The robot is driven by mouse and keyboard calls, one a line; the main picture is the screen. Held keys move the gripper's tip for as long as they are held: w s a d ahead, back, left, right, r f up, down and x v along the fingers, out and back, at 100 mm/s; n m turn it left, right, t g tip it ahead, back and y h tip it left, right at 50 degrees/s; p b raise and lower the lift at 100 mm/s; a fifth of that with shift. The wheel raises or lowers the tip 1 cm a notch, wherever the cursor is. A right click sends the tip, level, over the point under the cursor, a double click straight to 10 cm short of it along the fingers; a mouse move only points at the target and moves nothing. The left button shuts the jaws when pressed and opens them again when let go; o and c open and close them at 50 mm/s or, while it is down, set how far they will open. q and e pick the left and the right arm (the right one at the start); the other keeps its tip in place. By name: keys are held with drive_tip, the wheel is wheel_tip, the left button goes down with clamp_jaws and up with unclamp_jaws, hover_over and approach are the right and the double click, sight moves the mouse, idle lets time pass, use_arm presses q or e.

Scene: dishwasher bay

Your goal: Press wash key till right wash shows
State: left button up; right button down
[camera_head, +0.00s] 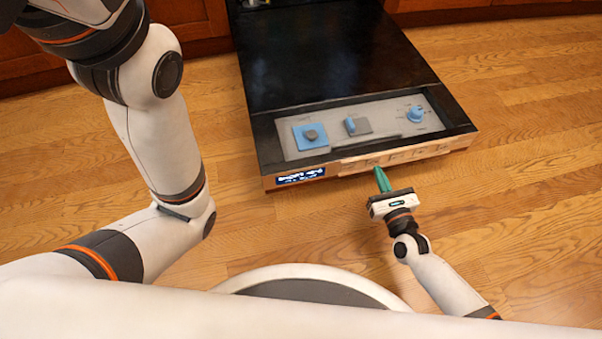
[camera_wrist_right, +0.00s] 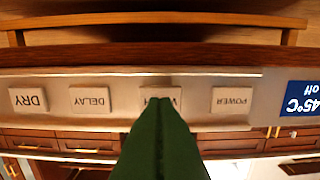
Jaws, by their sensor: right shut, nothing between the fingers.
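The dishwasher door (camera_head: 320,62) is folded down, with a row of pale keys (camera_head: 411,155) and a small dark display (camera_head: 300,177) along its front edge. In the right wrist view the labels are upside down. The display (camera_wrist_right: 302,100) shows "45°C" and "off" there, cut by the frame edge. My right gripper (camera_head: 379,171) is shut and empty, its green fingertips at the wash key. I cannot tell whether they touch it. My left gripper is out of view.
The power key (camera_wrist_right: 232,100) and delay key (camera_wrist_right: 89,99) flank the wash key, with the dry key (camera_wrist_right: 29,100) beyond delay. A blue dispenser lid (camera_head: 311,136) and a blue knob (camera_head: 415,114) sit on the door's inner panel. Wooden floor (camera_head: 520,190) is clear at right.

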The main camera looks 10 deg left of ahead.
drive_tip(key=v, duration=0.4)
drive_tip(key=shift+s+p, duration=0.15)
drive_tip(key=shift+p, duration=0.2)
idle(0.8)
